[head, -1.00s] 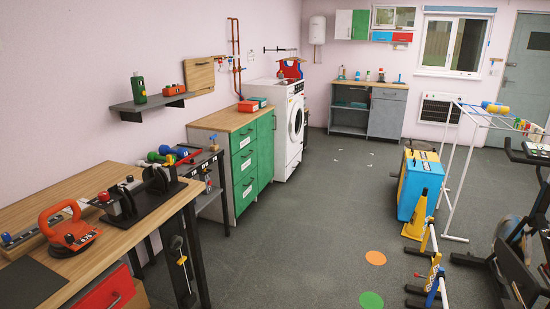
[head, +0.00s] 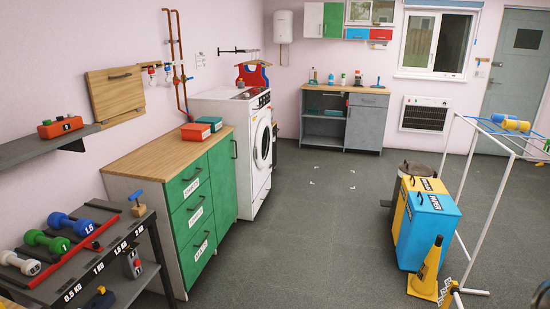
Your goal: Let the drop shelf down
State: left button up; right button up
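A wooden panel with a dark bar handle (head: 115,94) is on the left wall, above the near end of the wood-topped cabinet. It looks like the drop shelf and stands upright, close to the wall. A pale strip shows along its lower edge. How it is hinged or latched cannot be made out. Neither of my grippers is in view.
A grey wall shelf (head: 30,147) with an orange box (head: 60,127) is left of the panel. Below are the green-drawer cabinet (head: 150,150) and a dumbbell rack (head: 95,285). A washing machine (head: 225,103) stands beyond. Open floor (head: 310,240) lies right of these.

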aim_at(115, 92)
jog(key=i+u, duration=0.2)
jog(key=i, duration=0.3)
jog(key=i+l+u, duration=0.15)
jog(key=i, duration=0.35)
jog(key=i+l+u, duration=0.2)
jog(key=i, duration=0.3)
jog(key=i+l+u, duration=0.15)
jog(key=i, duration=0.3)
